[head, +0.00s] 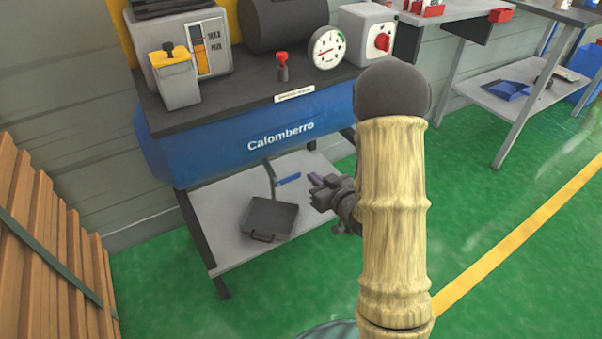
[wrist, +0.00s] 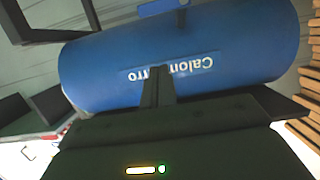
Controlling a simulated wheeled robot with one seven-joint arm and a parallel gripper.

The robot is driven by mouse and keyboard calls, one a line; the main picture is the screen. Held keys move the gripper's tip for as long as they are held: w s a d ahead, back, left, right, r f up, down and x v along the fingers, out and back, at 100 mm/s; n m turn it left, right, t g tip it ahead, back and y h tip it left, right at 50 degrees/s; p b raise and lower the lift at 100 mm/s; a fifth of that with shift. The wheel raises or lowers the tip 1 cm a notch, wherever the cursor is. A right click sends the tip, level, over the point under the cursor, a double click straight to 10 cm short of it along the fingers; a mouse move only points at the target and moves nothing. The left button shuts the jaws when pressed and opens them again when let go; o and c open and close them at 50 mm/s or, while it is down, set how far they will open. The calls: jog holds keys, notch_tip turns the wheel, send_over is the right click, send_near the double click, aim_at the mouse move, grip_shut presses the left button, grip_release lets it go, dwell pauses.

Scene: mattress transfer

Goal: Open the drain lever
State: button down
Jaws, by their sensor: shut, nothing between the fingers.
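The drain lever (head: 288,179) is a small blue handle on a thin grey drain pipe (head: 270,172) under the blue Calomberro tank (head: 235,140). In the wrist view, which is upside down, the blue lever (wrist: 160,7) shows at the top edge beside the pipe (wrist: 181,18). My gripper (head: 315,183) is just right of the lever in the head view, apart from it in the picture. Its fingers (wrist: 157,72) are shut and empty, and in the wrist view they overlap the tank's lettering. The exact depth gap to the lever is hard to tell.
A dark tray (head: 268,219) sits on the grey lower shelf (head: 215,210) below the pipe. The machine's dark legs (head: 200,240) stand at the sides. Wooden planks (head: 50,240) lean at the left. Open green floor (head: 500,190) lies to the right.

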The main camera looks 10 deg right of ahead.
dwell(0.3)
jog(key=b, duration=0.3)
send_over(298, 174)
jog(key=s, duration=0.2)
notch_tip(298, 174, down, 3)
jog(key=f, duration=0.1)
jog(key=f+b, duration=0.1)
jog(key=f, duration=0.1)
jog(key=shift+s+a+f, duration=0.1)
jog(key=shift+a+f, duration=0.15)
jog(key=shift+d, duration=0.3)
jog(key=shift+a, duration=0.2)
jog(key=shift+d, duration=0.1)
